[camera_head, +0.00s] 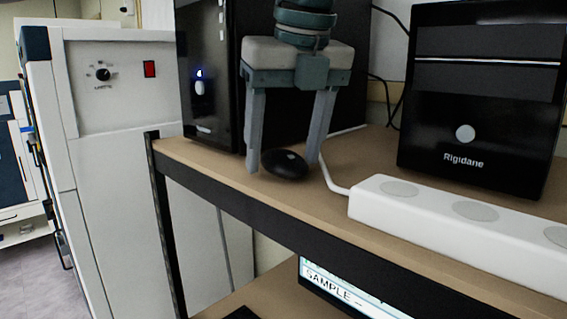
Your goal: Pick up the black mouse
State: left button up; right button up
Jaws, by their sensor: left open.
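The black mouse (286,164) lies on the wooden shelf (215,162), close to its front edge. My left gripper (284,166) points down over it with the two fingers spread apart. One finger is to the left of the mouse and the other to its right, near its height. The gripper is open; I cannot tell whether either finger touches the mouse. My right gripper is not in view.
A white power strip (450,228) lies along the shelf to the right, with its white cable running close to the mouse. Black computer towers stand behind the gripper (207,95) and at the right (480,130). A lit screen (345,290) is below the shelf.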

aim_at(286, 152)
pick_arm(q)
jog(key=c, duration=1.2)
jog(key=shift+r, duration=0.2)
jog(key=shift+r+b, duration=0.55)
jog(key=b+v, duration=0.1)
jog(key=v, duration=0.2)
jog(key=shift+w+d+b, duration=0.25)
jog(key=shift+b, duration=0.1)
jog(key=shift+s+d+r+b, duration=0.25)
jog(key=shift+s+d+r, duration=0.75)
jog(key=shift+d, duration=0.6)
jog(key=shift+s+d+r+b, duration=0.2)
jog(key=shift+s+d+r, duration=0.5)
jog(key=shift+d+r, duration=0.75)
jog(key=shift+s+d+r+b, duration=0.25)
jog(key=shift+s+d+r, duration=0.65)
jog(key=shift+d, duration=0.85)
